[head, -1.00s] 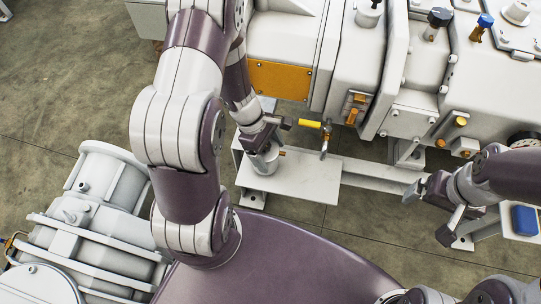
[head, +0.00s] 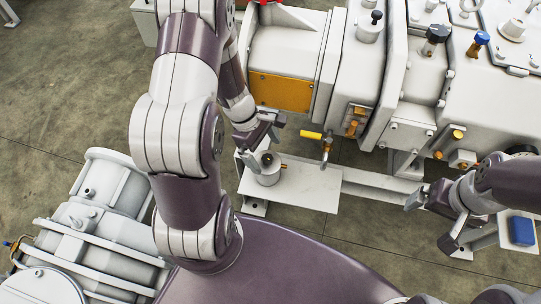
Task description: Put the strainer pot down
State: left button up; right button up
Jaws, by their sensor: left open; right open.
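The strainer pot (head: 268,174), a small grey metal cylinder with a dark spot on top and a brass stub on its right side, stands upright on the pale plate (head: 310,190) of the machine's base. My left gripper (head: 262,138) is open just behind and above the pot, its jaws apart. Whether a finger still touches the pot cannot be told. My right gripper (head: 430,221) is open and empty at the right, near the base's right end.
The large white vacuum machine (head: 420,100) fills the back. A yellow-handled valve (head: 313,135) with a brass body hangs just above and right of the pot. A blue block (head: 522,231) sits on a small pale stand at the far right. The plate right of the pot is clear.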

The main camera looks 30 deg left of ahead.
pick_arm(q)
jog(key=s+d+r+m+y+p, duration=0.1)
jog(key=s+d+r+m+y, duration=0.1)
jog(key=r+m, duration=0.6)
jog(key=s+d+r+m+t+y, duration=0.1)
jog(key=s+r+m+y, duration=0.1)
jog(key=r+m, duration=0.6)
jog(key=shift+d+r+m+t+p, duration=0.15)
jog(key=shift+d+m+t+p, duration=0.2)
jog(key=shift+m, duration=0.55)
pick_arm(e)
notch_tip(320, 180, up, 3)
jog(key=shift+f, duration=0.15)
